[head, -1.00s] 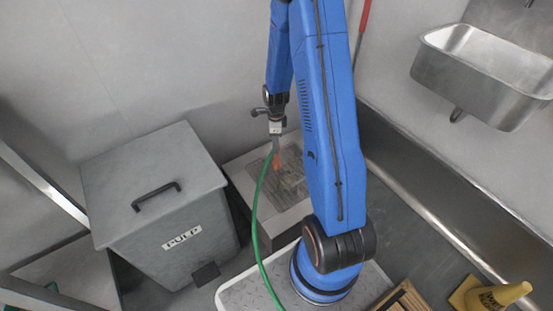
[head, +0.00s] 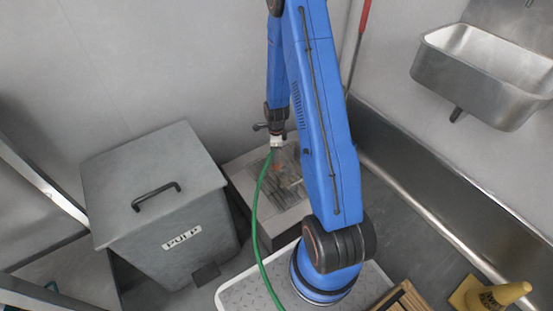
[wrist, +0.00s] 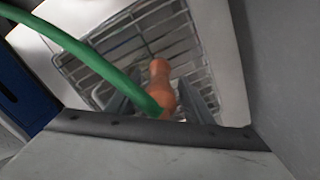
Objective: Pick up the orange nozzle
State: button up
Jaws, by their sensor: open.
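The orange nozzle (wrist: 160,84) is in the middle of the wrist view, over a wire grate, with the green hose (wrist: 95,62) running into its near end. My gripper (wrist: 152,93) is open, one grey finger on each side of the nozzle. I cannot tell whether either finger touches it. In the head view my gripper (head: 277,151) points down over the sink-like grey block. The nozzle (head: 277,165) shows there only as a small orange patch below it.
The wire grate (wrist: 140,28) lies in the top of a pale block (head: 265,205). A grey lidded pulp bin (head: 150,210) stands close on the left. A wall-mounted metal basin (head: 485,75) is at the upper right. A yellow cone-like object (head: 495,297) is at lower right.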

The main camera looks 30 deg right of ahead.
grip_shut()
